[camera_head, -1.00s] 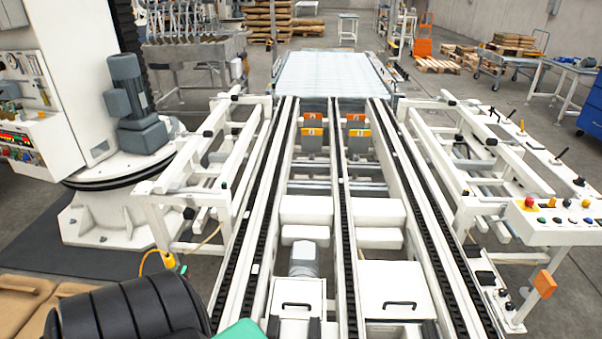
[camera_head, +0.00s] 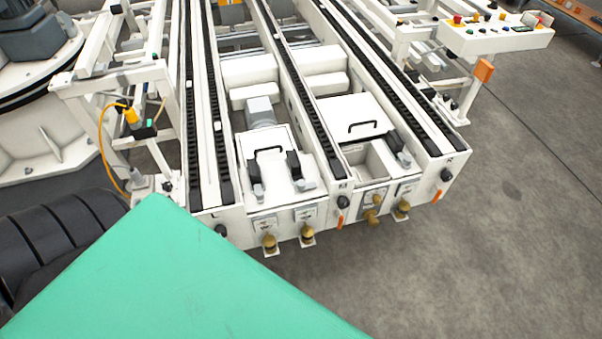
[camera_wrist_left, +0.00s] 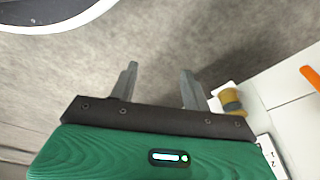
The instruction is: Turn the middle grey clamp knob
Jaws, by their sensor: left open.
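Three dark grey knobs sit on the near end faces of the conveyor rails in the head view. The middle knob (camera_head: 343,202) is on the centre rail, above an orange lever (camera_head: 340,221). The left knob (camera_head: 221,230) and the right knob (camera_head: 446,174) are on the outer rails. My left gripper (camera_wrist_left: 158,72) shows in the left wrist view with two grey fingers apart and nothing between them. It points at bare floor, left of a brass fitting (camera_wrist_left: 231,100). No dark knob shows clearly in that view. My right gripper is not in view.
Several brass fittings (camera_head: 269,241) stick out below the rail ends. A control panel (camera_head: 496,33) stands at the upper right. Grey floor (camera_head: 520,210) is clear to the right. A large green part of mine covers the lower left of the head view.

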